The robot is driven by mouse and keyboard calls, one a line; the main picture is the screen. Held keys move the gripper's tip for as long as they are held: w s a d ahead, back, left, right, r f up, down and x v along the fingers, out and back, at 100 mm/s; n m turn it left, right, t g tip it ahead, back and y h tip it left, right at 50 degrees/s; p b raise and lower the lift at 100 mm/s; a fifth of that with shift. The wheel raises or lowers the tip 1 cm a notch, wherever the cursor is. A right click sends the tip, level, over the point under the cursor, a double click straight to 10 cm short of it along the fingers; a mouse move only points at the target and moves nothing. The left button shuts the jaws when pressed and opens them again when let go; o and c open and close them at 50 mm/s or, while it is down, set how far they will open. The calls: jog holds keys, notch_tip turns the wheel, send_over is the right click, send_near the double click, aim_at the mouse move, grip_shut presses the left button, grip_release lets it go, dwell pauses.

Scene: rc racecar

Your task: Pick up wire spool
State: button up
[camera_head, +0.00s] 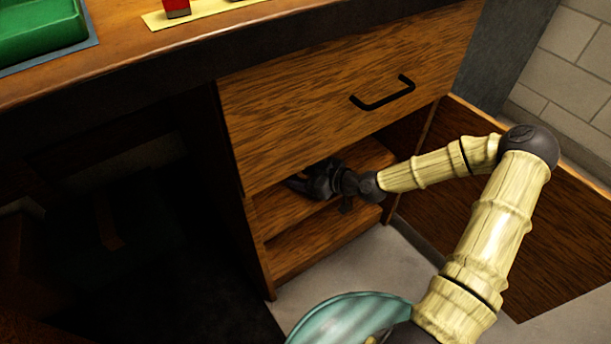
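My gripper (318,182) reaches into the open cabinet (290,215) under the wooden desk, at the level of the upper shelf. It is dark and small here, and its fingers point left and away into shadow. I cannot tell whether they are open or shut. A dark bluish shape shows at the fingertips, but I cannot tell whether it is the wire spool or part of my gripper. No wire spool can be made out clearly; the inside of the cabinet is partly hidden by the drawer front and my gripper.
A closed drawer (330,95) with a black handle (383,93) is just above my gripper. The cabinet door (540,215) stands open at the right, beside my arm. A green tray (40,30) and a red item (177,8) are on the desktop (120,40).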

jog(key=c, duration=1.1)
notch_tip(320, 180, up, 10)
jog(key=p, duration=0.6)
